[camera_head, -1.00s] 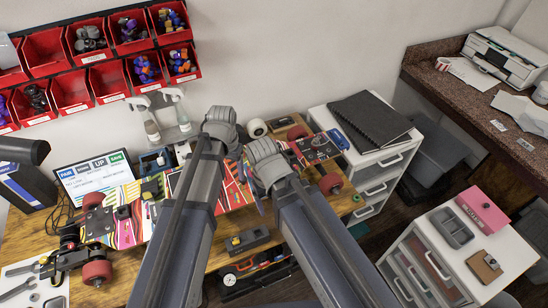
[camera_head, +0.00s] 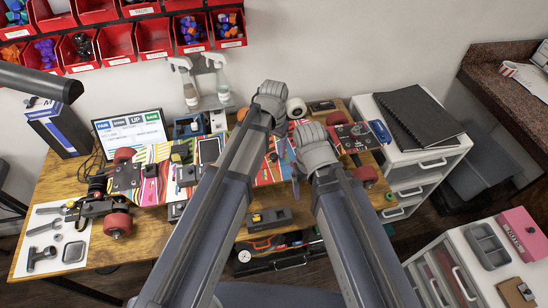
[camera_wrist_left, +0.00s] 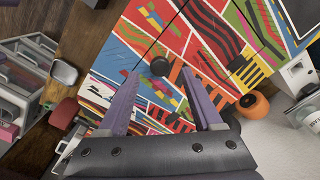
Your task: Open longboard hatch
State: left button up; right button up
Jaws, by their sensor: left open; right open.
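The longboard, with a multicoloured patterned deck (camera_head: 153,153) and red wheels, lies along the wooden bench. My left gripper (camera_head: 271,108) and right gripper (camera_head: 316,150) are over its right half, side by side, and cover part of it in the head view. In the left wrist view, the open, empty fingers of my left gripper (camera_wrist_left: 162,76) point at the patterned deck (camera_wrist_left: 205,40). A small round black knob (camera_wrist_left: 160,66) on the deck appears between the fingertips. Contact cannot be told. Thin seams cross the deck there. The right gripper's fingertips are hidden in the head view.
A screen (camera_head: 130,134) and spray bottles (camera_head: 190,88) stand behind the board. Tools lie on a white mat (camera_head: 42,240) at the left. A white drawer unit (camera_head: 440,150) with black notebooks (camera_head: 415,115) stands close at the right. Red bins (camera_head: 155,37) hang on the wall.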

aim_at(274, 155)
pick_arm(q)
jog(key=shift+f+b, duration=1.05)
jog(key=shift+f, duration=0.55)
pick_arm(e)
notch_tip(274, 155, down, 3)
jog(key=shift+f, duration=0.1)
pick_arm(q)
jog(key=shift+r, duration=0.1)
grip_shut()
